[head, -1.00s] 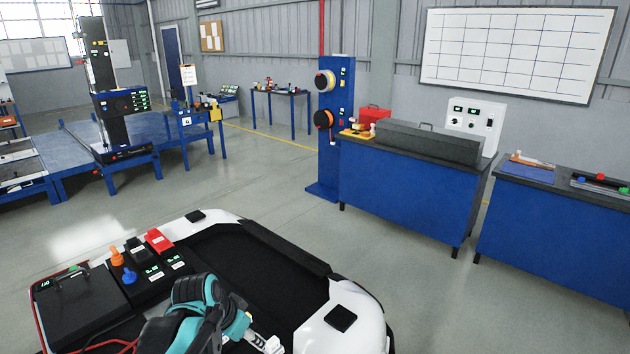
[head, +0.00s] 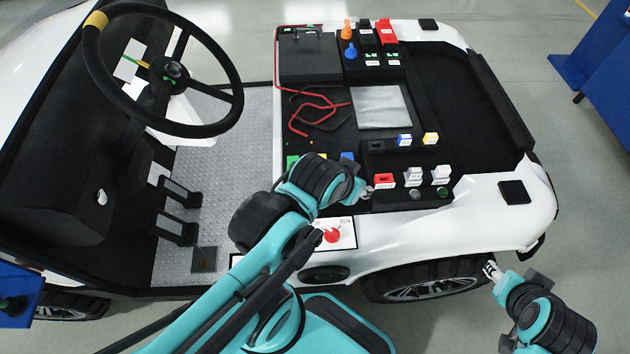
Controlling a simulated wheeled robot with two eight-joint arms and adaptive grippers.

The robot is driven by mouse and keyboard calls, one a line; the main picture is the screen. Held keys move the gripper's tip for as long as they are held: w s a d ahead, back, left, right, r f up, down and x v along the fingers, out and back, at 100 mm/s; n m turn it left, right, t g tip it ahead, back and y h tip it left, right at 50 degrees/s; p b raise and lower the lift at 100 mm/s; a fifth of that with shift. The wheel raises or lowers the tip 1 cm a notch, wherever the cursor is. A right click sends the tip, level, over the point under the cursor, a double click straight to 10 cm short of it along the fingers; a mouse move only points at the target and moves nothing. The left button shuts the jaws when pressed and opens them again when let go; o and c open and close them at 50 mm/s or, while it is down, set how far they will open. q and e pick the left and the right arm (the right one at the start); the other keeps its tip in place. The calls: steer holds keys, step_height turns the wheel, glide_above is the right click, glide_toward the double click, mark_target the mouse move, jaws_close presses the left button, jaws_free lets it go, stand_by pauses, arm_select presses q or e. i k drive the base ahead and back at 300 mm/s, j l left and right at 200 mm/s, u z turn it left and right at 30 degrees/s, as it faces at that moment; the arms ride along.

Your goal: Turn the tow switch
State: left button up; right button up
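A red rotary knob (head: 332,236) sits on a white plate (head: 348,242) on the cart's near side, which looks like the tow switch. "RUN" is faintly readable at the plate's upper right; my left arm covers the plate's left part. The knob's exact angle is unclear. My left gripper (head: 364,192) is above and right of the knob, over the near edge of the cart's open bay, apart from the knob. My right gripper (head: 490,269) is low at the right, beside the rear wheel, with nothing visible in it. Both are too small to judge their fingers.
The steering wheel (head: 163,70) and pedals (head: 178,190) are at left. The bay holds red cables (head: 315,105), a grey panel (head: 382,106), and several small coloured parts, including a red one (head: 384,180) near my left gripper. The rear wheel (head: 432,287) is below.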

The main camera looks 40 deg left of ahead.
mark_target(332, 235)
steer(key=k+j+u, duration=0.1)
steer(key=u, duration=0.35)
steer(key=k+j+u, duration=0.1)
steer(key=u, duration=0.35)
steer(key=j, duration=0.1)
